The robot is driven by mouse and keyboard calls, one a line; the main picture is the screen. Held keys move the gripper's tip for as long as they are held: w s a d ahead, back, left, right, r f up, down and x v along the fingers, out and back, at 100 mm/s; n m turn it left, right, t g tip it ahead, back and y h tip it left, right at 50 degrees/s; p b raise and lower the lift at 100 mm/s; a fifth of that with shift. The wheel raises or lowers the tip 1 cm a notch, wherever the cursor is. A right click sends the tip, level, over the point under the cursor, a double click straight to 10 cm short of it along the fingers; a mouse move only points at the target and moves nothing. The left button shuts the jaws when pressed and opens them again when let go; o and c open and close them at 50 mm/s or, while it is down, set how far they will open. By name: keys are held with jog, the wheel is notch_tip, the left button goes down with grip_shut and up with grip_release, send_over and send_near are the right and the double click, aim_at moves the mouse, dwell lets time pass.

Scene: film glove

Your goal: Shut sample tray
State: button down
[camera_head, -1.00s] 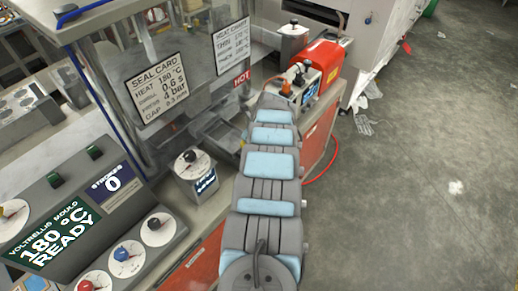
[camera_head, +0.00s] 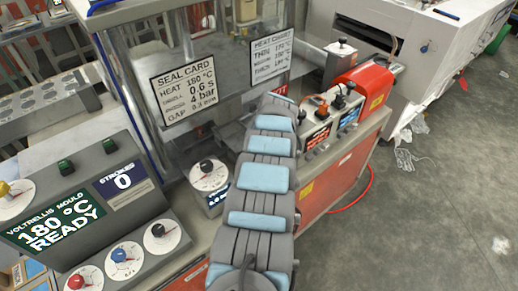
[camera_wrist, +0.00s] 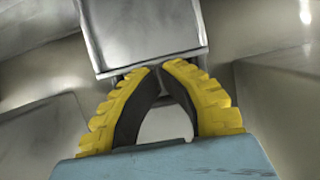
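In the wrist view a grey metal box-shaped part (camera_wrist: 145,30), which looks like the sample tray, lies straight ahead with its near edge facing me. How far it stands out is not clear. My gripper (camera_wrist: 157,68) has yellow ribbed fingers with dark inner pads. The fingertips come nearly together just at the near edge of that part. I cannot tell whether they touch it, and nothing is clearly held. In the head view my own arm hides the gripper and the tray, near the clear-walled press (camera_head: 150,60).
A control panel (camera_head: 80,200) with dials stands at the left. A small dial box (camera_head: 209,180) stands just left of my arm. A red-topped unit (camera_head: 368,82) with knobs is to the right. A red cable (camera_head: 352,202) lies on the open floor at the right.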

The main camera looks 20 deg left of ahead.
jog(key=shift+s, duration=0.1)
dwell(0.3)
jog(key=p, duration=0.2)
jog(key=d+p, duration=0.1)
jog(key=shift+s+r+p, duration=0.3)
jog(key=shift+s+p, duration=0.1)
jog(key=shift+s+d+f+p, duration=0.1)
jog(key=shift+s+d+p, duration=0.55)
jog(key=shift+p, duration=0.6)
jog(key=shift+s+d+p, duration=0.1)
jog(key=shift+d+p, duration=0.2)
jog(key=shift+d, duration=0.25)
jog(key=shift+v, duration=2.2)
jog(key=shift+p+v, duration=1.4)
jog(key=shift+v, duration=1.2)
